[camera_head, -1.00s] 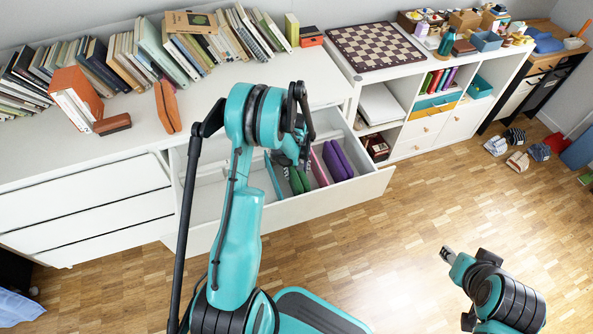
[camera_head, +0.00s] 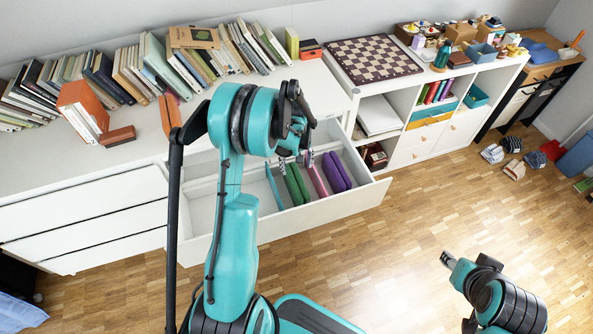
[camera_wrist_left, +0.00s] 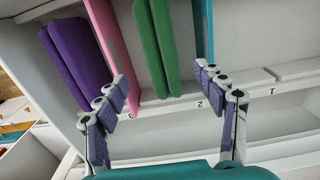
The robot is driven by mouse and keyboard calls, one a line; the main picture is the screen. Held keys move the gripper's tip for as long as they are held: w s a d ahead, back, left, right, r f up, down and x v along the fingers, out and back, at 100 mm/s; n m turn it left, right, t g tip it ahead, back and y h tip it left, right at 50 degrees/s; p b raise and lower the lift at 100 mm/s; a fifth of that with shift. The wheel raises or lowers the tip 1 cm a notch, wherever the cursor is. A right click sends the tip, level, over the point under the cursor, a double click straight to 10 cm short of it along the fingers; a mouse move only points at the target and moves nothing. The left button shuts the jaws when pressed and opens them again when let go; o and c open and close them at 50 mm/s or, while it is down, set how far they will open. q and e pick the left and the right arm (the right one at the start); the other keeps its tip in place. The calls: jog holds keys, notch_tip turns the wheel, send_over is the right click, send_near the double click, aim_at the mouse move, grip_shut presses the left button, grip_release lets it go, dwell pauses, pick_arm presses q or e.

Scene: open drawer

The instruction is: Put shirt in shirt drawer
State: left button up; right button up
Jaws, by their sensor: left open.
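The open drawer (camera_head: 330,204) holds upright folded cloth items, which look like shirts. A green folded pair (camera_head: 298,186) stands between a blue panel (camera_head: 274,186) and a pink panel (camera_head: 318,180), and a purple pair (camera_head: 337,172) stands at the right. My left gripper (camera_head: 295,160) is above the drawer near the green pair. In the left wrist view it (camera_wrist_left: 165,100) is open and empty, with the green pair (camera_wrist_left: 158,45) beyond the gap between its fingers. My right gripper (camera_head: 447,259) is low over the floor at the right; its jaws are too small to judge.
Several books (camera_head: 110,80) line the dresser top (camera_head: 250,88). A chessboard (camera_head: 374,57) lies on the shelf unit to the right, beside cluttered small items. Shoes (camera_head: 492,153) lie on the floor at the right. The floor before the drawer is clear.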

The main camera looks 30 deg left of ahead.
pick_arm(q)
jog(key=s+d+r+m+t, duration=0.2)
jog(key=s+d+r, duration=0.15)
jog(key=r, duration=0.55)
jog(key=s+d+r+m+t, duration=0.1)
jog(key=s+d+r+m, duration=0.2)
jog(key=d+r, duration=0.35)
jog(key=s+d+r+m+t, duration=0.2)
jog(key=s+r, duration=0.1)
jog(key=s, duration=0.3)
jog(key=s+d+r+m+t, duration=0.2)
jog(key=s+d+r+m, duration=0.1)
jog(key=s, duration=0.3)
jog(key=shift+s+d+r, duration=0.2)
jog(key=shift+d+r, duration=0.05)
jog(key=shift+r, duration=0.05)
